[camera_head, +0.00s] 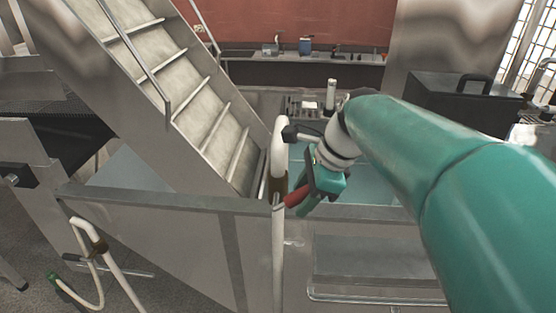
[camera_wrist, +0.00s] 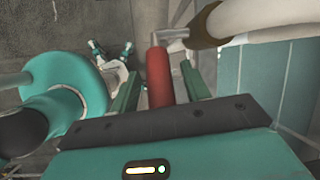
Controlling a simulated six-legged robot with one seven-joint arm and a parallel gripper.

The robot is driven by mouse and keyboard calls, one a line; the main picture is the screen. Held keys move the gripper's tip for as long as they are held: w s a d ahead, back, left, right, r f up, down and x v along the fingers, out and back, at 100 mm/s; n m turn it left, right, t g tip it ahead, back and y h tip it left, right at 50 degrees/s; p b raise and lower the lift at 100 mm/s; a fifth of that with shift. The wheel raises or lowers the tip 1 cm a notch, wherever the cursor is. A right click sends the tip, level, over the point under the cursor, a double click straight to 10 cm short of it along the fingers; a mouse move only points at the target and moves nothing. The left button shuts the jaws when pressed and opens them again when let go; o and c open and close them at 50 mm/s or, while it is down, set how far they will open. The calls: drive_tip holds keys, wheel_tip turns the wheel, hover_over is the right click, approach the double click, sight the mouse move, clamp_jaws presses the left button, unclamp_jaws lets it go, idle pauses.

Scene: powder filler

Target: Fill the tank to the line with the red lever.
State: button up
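The red lever (camera_head: 297,197) sits on a white pipe (camera_head: 278,148) at the tank's near edge. In the wrist view the red lever (camera_wrist: 158,76) stands between the two green fingers of my gripper (camera_wrist: 161,66), with a gap on each side. In the head view my gripper (camera_head: 318,186) is beside the lever, partly covering it. The metal tank (camera_head: 345,213) shows a teal interior behind its front wall. I cannot make out a fill line or level. The pipe's dark collar also shows in the wrist view (camera_wrist: 203,20).
A metal staircase (camera_head: 200,110) rises at the left of the tank. A dark box with a handle (camera_head: 460,100) stands at the right. A counter (camera_head: 300,70) runs along the red back wall.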

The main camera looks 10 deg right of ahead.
clamp_jaws()
drive_tip(key=shift+d+f, duration=0.1)
drive_tip(key=shift+s+d+f+t+y, duration=0.1)
drive_tip(key=shift+d+f+t+y, duration=0.25)
drive_tip(key=shift+f+y, duration=0.7)
drive_tip(key=shift+s+d+f+t+y, duration=0.15)
drive_tip(key=shift+f+t+y, duration=0.4)
drive_tip(key=shift+y, duration=0.85)
drive_tip(key=shift+s+d+f+t+y, duration=0.1)
drive_tip(key=shift+d+f+t+y, duration=0.15)
drive_tip(key=shift+f+t+y, duration=0.7)
drive_tip(key=shift+r+g+y, duration=0.15)
drive_tip(key=shift+g+y, duration=0.25)
drive_tip(key=shift+g, duration=0.05)
drive_tip(key=shift+o, duration=0.2)
unclamp_jaws()
drive_tip(key=shift+d, duration=0.1)
